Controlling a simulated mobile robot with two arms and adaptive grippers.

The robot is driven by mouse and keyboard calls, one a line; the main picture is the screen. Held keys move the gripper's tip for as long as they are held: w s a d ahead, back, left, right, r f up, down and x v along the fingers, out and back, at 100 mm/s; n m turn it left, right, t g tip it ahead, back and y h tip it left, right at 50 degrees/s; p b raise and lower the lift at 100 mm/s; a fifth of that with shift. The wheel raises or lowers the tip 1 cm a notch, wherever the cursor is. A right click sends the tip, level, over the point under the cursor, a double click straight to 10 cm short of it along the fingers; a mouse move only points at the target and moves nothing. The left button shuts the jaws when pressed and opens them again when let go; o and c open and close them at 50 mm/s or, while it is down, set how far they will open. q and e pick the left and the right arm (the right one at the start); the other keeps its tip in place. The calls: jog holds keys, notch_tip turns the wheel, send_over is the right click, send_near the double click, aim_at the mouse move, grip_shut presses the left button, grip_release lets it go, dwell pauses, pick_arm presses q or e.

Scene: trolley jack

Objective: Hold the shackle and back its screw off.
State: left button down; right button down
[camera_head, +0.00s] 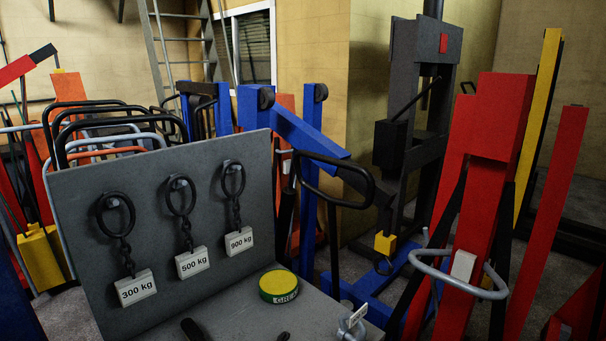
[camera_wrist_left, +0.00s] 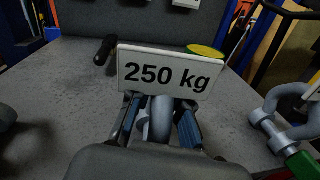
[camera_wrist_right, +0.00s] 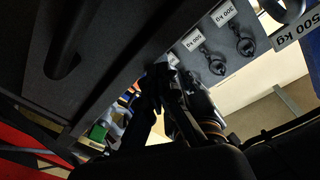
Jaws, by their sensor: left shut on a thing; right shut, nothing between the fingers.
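In the left wrist view, my left gripper (camera_wrist_left: 160,125) is shut on a grey curved metal piece, which looks like the bow of a shackle (camera_wrist_left: 161,112). A white "250 kg" tag (camera_wrist_left: 168,73) stands just beyond the fingers and hides part of it. Its screw is not clearly visible. A second grey shackle (camera_wrist_left: 290,108) with a green-ended pin (camera_wrist_left: 301,164) lies to the right, apart from the gripper. In the right wrist view, my right gripper (camera_wrist_right: 160,85) is shut and empty, dark against the bench. Neither gripper shows in the head view.
A yellow-topped green tin (camera_head: 279,283) stands on the grey bench top (camera_head: 240,318). A black handle (camera_wrist_left: 104,50) lies near the panel. Red and blue jacks crowd the right side.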

jog(key=shift+w+a, duration=0.3)
jog(key=shift+w, duration=0.05)
jog(key=shift+w+d+r, duration=0.35)
jog(key=shift+w, duration=0.05)
dwell(0.8)
jog(key=shift+w+d+f, duration=0.1)
jog(key=shift+d+f, duration=0.1)
jog(key=shift+f, duration=0.05)
jog(key=shift+w+d+f, duration=0.35)
jog(key=shift+d, duration=0.1)
jog(key=shift+w+d, duration=0.1)
dwell(0.5)
jog(key=shift+f, duration=0.1)
